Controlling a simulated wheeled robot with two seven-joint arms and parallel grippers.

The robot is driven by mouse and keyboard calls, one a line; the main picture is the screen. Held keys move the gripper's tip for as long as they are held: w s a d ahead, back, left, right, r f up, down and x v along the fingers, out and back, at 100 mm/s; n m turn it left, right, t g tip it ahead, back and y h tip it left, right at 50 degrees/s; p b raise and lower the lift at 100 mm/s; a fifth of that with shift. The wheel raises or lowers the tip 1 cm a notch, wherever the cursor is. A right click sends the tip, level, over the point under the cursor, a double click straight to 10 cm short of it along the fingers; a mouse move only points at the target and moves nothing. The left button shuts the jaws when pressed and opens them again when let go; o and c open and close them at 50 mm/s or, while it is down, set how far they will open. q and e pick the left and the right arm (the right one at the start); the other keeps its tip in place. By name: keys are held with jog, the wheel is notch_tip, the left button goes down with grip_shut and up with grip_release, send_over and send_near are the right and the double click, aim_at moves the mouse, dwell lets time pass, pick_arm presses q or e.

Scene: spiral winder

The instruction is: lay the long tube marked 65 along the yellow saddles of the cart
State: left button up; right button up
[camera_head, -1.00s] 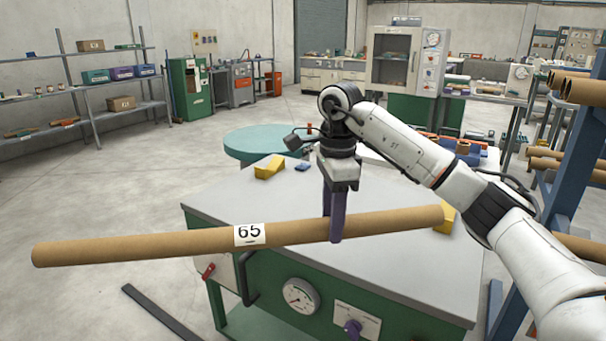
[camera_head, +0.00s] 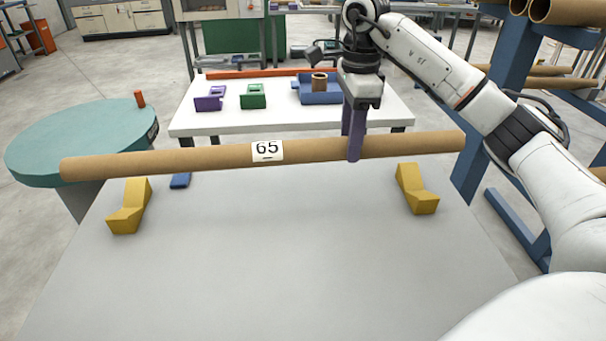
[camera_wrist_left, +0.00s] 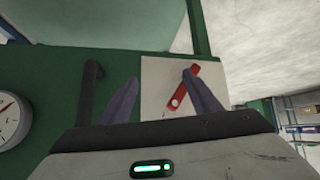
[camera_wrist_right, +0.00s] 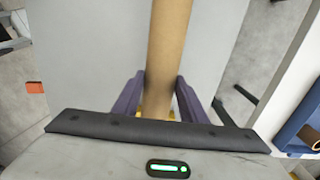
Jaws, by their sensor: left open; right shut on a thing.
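The long brown tube (camera_head: 210,160) with the white label 65 hangs level across the cart, above its grey top (camera_head: 270,270). My right gripper (camera_head: 354,140) is shut on the tube, right of the label. The right wrist view also shows the tube (camera_wrist_right: 168,45) between the two purple fingers (camera_wrist_right: 160,95). Two yellow saddles stand on the cart top, one at the left (camera_head: 128,208) and one at the right (camera_head: 416,190). The tube is apart from both and looks farther back. My left gripper (camera_wrist_left: 155,95) is open and empty, facing a green panel with a red handle.
A white table (camera_head: 290,119) with a purple block, a green block and a blue tray stands behind the cart. A round teal table (camera_head: 70,140) is at the left. A blue rack (camera_head: 500,90) with tubes stands at the right. A small blue piece (camera_head: 180,180) lies near the left saddle.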

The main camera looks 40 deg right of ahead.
jog(key=shift+w+d+f, duration=0.1)
jog(key=shift+d+f, duration=0.15)
jog(key=shift+f, duration=0.3)
jog(key=f, duration=0.2)
jog(key=f+b, duration=0.1)
jog(key=f, duration=0.1)
jog(key=shift+s+d, duration=0.1)
jog(key=shift+s, duration=0.15)
notch_tip(320, 180, down, 5)
jog(key=shift+d+r, duration=0.1)
jog(key=shift+r, duration=0.05)
pick_arm(q)
jog(key=shift+w+d+f, duration=0.1)
jog(key=shift+d+f, duration=0.2)
jog(key=shift+f, duration=0.35)
pick_arm(e)
jog(key=o, duration=1.2)
pick_arm(q)
jog(key=shift+w+r, duration=0.1)
jog(key=shift+w, duration=0.1)
jog(key=shift+a, duration=0.1)
